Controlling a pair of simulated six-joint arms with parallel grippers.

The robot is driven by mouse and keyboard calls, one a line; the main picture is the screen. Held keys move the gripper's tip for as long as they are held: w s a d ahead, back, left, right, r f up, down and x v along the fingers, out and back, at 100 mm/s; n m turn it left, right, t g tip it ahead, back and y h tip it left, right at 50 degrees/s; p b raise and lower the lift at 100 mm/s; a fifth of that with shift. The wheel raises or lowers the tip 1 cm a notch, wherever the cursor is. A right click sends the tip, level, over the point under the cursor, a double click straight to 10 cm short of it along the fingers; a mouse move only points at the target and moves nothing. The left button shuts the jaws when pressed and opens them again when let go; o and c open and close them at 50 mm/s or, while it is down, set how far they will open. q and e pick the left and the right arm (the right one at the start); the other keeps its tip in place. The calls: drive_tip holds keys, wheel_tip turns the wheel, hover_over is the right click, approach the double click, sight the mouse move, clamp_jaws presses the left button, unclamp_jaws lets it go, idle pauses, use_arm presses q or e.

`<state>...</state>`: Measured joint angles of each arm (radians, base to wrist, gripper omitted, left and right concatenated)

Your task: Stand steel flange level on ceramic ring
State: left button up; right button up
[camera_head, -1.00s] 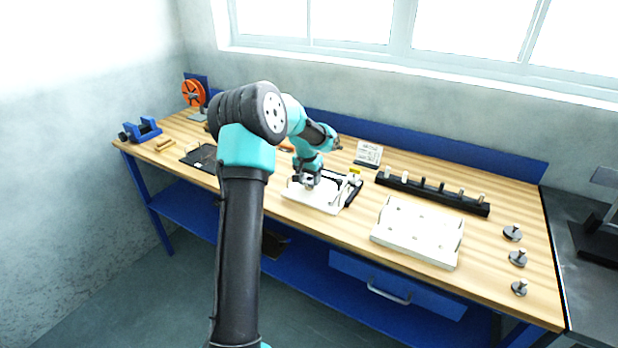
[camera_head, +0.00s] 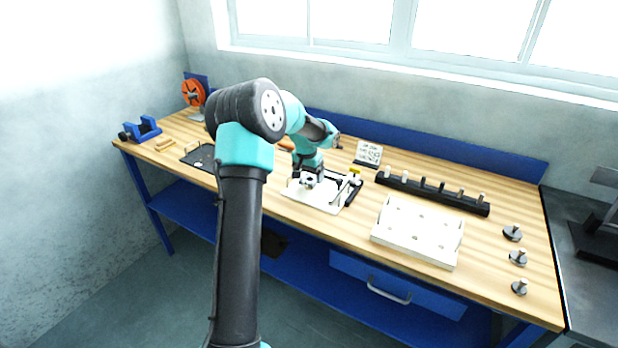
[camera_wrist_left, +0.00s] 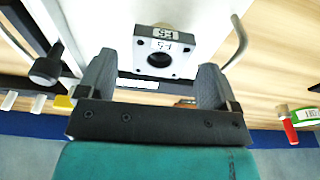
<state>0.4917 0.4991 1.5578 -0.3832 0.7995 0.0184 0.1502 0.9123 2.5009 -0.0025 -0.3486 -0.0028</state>
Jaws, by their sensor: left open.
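A grey square block with a round centre hole and small corner holes, which looks like the steel flange (camera_wrist_left: 160,52), sits over the white plate in the left wrist view. In the head view my left gripper (camera_head: 308,179) is low over the white plate (camera_head: 325,205). I cannot make out the ceramic ring for certain. My right gripper is not in view.
A dark rod with a round knob (camera_wrist_left: 46,70) and a curved metal rod (camera_wrist_left: 236,42) flank the block. To the right are a black rack (camera_head: 432,192) with several pegs, a white tray (camera_head: 418,232) and three knobbed discs (camera_head: 518,258). A small sign (camera_head: 368,154) stands behind.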

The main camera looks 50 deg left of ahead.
sight(306, 182)
use_arm(q)
wheel_tip(306, 182, up, 11)
drive_tip(key=s, duration=0.1)
drive_tip(key=shift+s+d+f, duration=0.15)
drive_tip(key=shift+s+d, duration=0.05)
drive_tip(key=shift+s, duration=0.1)
